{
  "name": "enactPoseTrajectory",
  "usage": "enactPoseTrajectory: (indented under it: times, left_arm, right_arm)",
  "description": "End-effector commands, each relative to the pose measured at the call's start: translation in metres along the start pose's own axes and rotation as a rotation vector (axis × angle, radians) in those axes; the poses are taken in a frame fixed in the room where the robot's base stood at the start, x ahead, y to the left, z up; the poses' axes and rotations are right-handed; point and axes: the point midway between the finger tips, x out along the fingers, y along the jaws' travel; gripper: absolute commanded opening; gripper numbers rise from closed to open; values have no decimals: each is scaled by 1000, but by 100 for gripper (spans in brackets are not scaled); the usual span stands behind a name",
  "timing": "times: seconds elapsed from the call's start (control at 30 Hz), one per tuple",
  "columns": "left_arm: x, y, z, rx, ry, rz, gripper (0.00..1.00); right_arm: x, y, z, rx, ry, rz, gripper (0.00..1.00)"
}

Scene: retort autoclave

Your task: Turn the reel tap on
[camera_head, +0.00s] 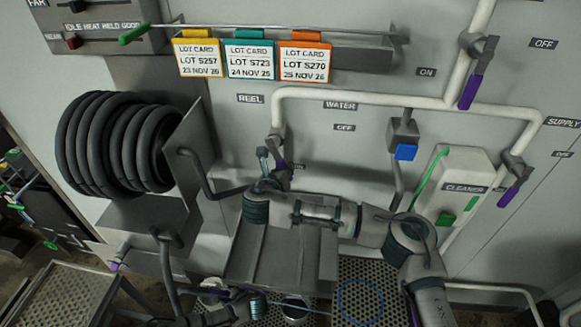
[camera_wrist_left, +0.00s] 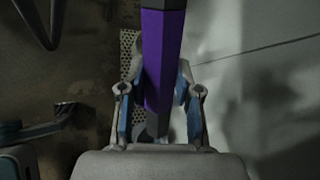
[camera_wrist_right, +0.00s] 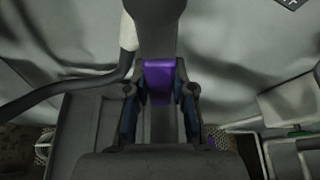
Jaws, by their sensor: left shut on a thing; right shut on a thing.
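The reel tap is on the wall pipe under the REEL label, its purple handle (camera_head: 281,163) hanging down beside a small ON label (camera_head: 299,167). My right gripper (camera_head: 268,172) is shut on this handle. In the right wrist view the purple handle (camera_wrist_right: 158,82) sits between both fingers, below a grey valve body. My left gripper (camera_head: 212,290) is low in the head view, partly hidden. In the left wrist view it is shut on a long purple bar (camera_wrist_left: 163,50); what the bar belongs to is unclear.
A black hose reel (camera_head: 115,145) is at the left, with a grey bracket beside it. Other purple tap handles hang at the upper right (camera_head: 471,92) and right (camera_head: 515,188). A white cleaner box (camera_head: 455,190) is on the wall. Lot cards (camera_head: 250,58) hang above.

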Motion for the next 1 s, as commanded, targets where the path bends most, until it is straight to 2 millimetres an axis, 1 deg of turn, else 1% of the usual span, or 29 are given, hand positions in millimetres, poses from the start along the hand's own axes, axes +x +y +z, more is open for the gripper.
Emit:
enactPoseTrajectory:
  times: [0.03,0.3,0.5,0.73,1.0]
  left_arm:
    - [0,0,0,-1,0,-1,0]
    - [0,0,0,-1,0,-1,0]
    - [0,0,0,-1,1,-1,0]
    - [0,0,-1,-1,1,-1,0]
    - [0,0,-1,0,1,-1,0]
  right_arm:
    - [1,7,-7,28,14,21,0]
    - [0,24,-5,212,14,97,0]
    - [-1,32,-3,299,14,132,0]
    - [-2,36,-2,346,15,151,0]
    - [-2,37,-2,356,15,155,0]
